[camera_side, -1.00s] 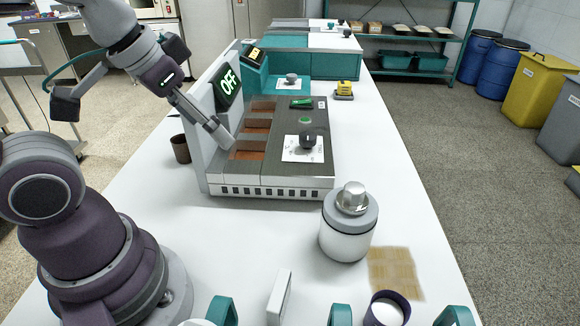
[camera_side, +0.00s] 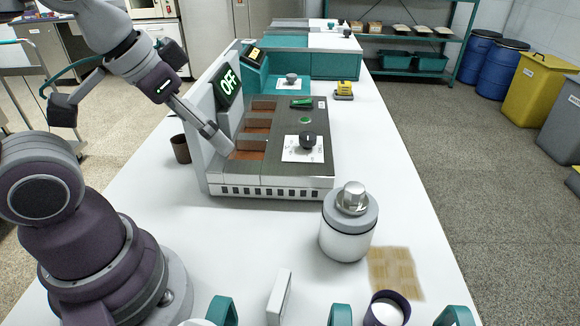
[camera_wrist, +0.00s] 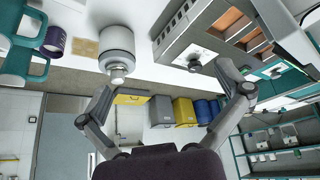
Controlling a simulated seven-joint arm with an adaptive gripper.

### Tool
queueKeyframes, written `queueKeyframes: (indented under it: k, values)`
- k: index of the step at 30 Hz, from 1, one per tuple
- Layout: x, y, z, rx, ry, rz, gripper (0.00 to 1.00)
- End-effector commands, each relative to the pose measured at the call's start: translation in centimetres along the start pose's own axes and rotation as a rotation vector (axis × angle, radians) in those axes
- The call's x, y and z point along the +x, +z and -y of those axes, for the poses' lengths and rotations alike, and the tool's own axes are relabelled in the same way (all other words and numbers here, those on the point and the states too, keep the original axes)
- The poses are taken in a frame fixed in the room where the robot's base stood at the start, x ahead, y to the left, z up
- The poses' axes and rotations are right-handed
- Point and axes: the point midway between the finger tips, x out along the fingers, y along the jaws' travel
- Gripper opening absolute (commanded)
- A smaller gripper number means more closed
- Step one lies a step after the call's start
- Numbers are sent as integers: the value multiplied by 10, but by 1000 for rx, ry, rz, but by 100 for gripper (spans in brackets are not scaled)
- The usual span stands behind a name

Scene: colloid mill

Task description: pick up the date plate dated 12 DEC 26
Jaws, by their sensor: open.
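I cannot pick out a date plate, and no date is legible in either view. In the side view my gripper (camera_side: 226,146) reaches down to the left edge of the mill's top, close to its brown recesses (camera_side: 250,150). In the wrist view the two fingers of my gripper (camera_wrist: 166,77) are wide apart, with nothing between them. Part of the mill (camera_wrist: 172,40) shows at the upper right in the wrist view.
A white canister with a metal cap (camera_side: 348,230) stands in front of the mill. Near it are a tan gridded piece (camera_side: 395,273) and a purple cup (camera_side: 388,309). A brown cup (camera_side: 180,149) stands left of the mill.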

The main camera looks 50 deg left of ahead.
Motion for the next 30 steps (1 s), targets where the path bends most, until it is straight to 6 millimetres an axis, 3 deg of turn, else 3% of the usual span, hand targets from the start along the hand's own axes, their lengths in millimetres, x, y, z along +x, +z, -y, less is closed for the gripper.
queueKeyframes:
  k: [8, 11, 14, 18, 21, 25, 30]
  values:
    - [3, -1, -5, 39, 13, 24, 100]
    - [18, -3, -29, 207, 65, 117, 100]
    - [40, 3, -66, 453, 132, 238, 100]
    - [68, 26, -112, 753, 200, 371, 100]
    - [80, 42, -131, 886, 227, 427, 100]
    - [92, 54, -140, 951, 238, 457, 100]
    - [121, 70, -138, 950, 237, 461, 100]
